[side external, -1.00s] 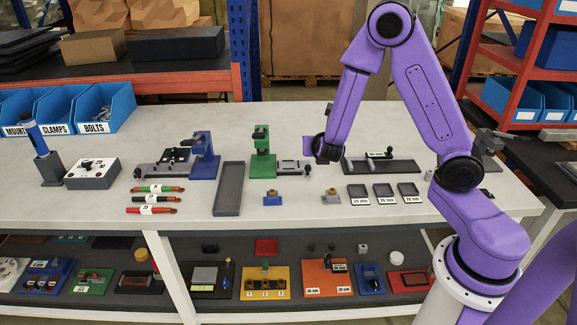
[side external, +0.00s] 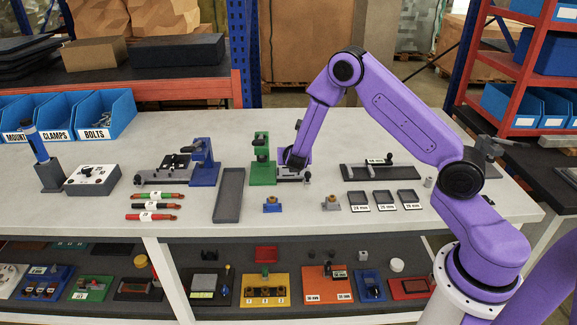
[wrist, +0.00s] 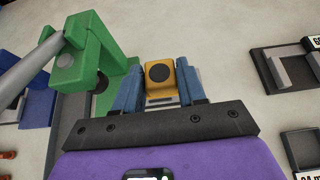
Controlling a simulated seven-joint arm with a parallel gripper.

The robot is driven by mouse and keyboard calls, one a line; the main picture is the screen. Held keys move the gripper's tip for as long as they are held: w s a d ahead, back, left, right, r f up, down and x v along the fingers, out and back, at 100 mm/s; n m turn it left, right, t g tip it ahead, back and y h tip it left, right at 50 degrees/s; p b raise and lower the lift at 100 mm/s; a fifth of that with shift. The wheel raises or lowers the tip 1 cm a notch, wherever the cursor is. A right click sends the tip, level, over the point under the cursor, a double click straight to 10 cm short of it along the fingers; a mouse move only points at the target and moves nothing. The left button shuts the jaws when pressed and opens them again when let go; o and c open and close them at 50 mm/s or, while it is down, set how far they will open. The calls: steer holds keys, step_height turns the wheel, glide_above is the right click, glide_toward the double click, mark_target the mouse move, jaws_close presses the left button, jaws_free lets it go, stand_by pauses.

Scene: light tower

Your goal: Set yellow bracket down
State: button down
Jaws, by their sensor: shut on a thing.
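My gripper (wrist: 160,88) is shut on the yellow bracket (wrist: 160,75), which sits between its two blue fingers in the wrist view. The bracket shows a dark round spot on its face. In the side external view my gripper (side external: 292,168) is at the right of the green fixture (side external: 262,168), low over its grey plate (side external: 294,176). The bracket is hidden there behind my wrist. I cannot tell whether the bracket touches the plate. The green fixture (wrist: 95,50) stands just left of my fingers in the wrist view, with a grey rod at its top.
A blue fixture (side external: 204,165) and an empty grey tray (side external: 229,192) are to the left. Labelled dark trays (side external: 385,199) and a dark rail fixture (side external: 380,172) are to the right.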

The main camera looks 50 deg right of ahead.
mark_target(288, 174)
steer(key=shift+w+d+f, duration=0.2)
steer(key=shift+w+f, duration=0.7)
steer(key=shift+f, duration=0.3)
steer(key=shift+w+f, duration=0.15)
steer(key=shift+f, duration=0.4)
steer(key=shift+w+f, duration=0.15)
steer(key=shift+f, duration=0.9)
steer(key=shift+f, duration=0.2)
steer(key=c, duration=0.6)
jaws_free()
steer(key=shift+c, duration=0.2)
